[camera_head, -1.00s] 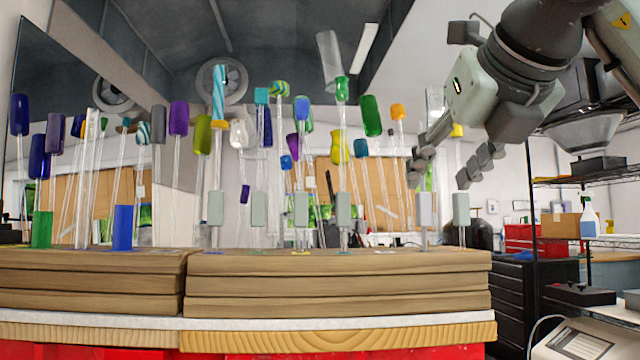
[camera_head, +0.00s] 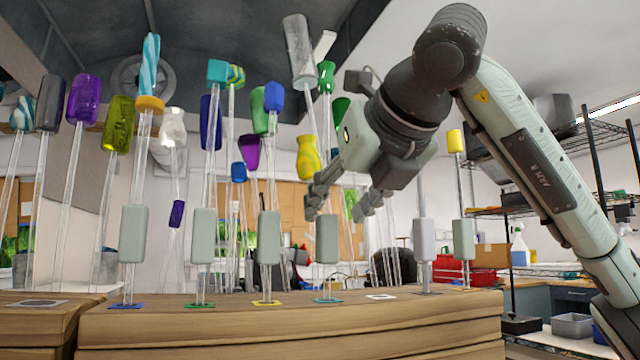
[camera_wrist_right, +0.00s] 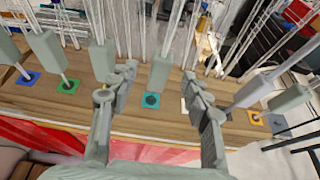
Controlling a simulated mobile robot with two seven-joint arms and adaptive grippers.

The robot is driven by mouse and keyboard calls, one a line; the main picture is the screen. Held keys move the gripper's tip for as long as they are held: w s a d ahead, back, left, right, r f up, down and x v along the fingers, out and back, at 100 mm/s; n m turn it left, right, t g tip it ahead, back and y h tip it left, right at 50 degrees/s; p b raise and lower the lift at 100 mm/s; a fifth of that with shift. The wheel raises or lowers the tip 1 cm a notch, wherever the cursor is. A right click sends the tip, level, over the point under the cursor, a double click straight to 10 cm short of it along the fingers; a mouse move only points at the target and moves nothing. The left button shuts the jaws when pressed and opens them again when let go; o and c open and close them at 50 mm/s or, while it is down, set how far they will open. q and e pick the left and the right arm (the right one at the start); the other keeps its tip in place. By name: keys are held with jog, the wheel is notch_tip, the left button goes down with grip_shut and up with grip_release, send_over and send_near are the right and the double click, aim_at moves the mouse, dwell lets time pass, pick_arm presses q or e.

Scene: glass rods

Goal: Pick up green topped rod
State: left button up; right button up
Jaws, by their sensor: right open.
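A rod with a bright green, vase-shaped top (camera_head: 326,75) stands upright in the front row. Its grey-green grip block (camera_head: 326,238) is low on the shaft, above a teal square on the wooden stand (camera_head: 220,325). My right gripper (camera_head: 338,210) is open, with its fingers pointing down near this rod, just above block height. In the right wrist view, the block (camera_wrist_right: 158,73) shows between the two spread fingers, apart from both, with the teal square below it. My right wrist and arm cover part of the rods behind. My left gripper is not in view.
Several more rods, some green-topped, crowd behind. A shelf rack stands at the right.

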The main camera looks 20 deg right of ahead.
aim_at(330, 221)
jog(key=p+x, duration=0.1)
jog(key=x, duration=0.5)
jog(key=shift+d, duration=0.1)
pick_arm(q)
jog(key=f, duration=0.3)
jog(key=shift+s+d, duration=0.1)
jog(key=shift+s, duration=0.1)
pick_arm(e)
jog(key=shift+s, duration=0.1)
grip_shut()
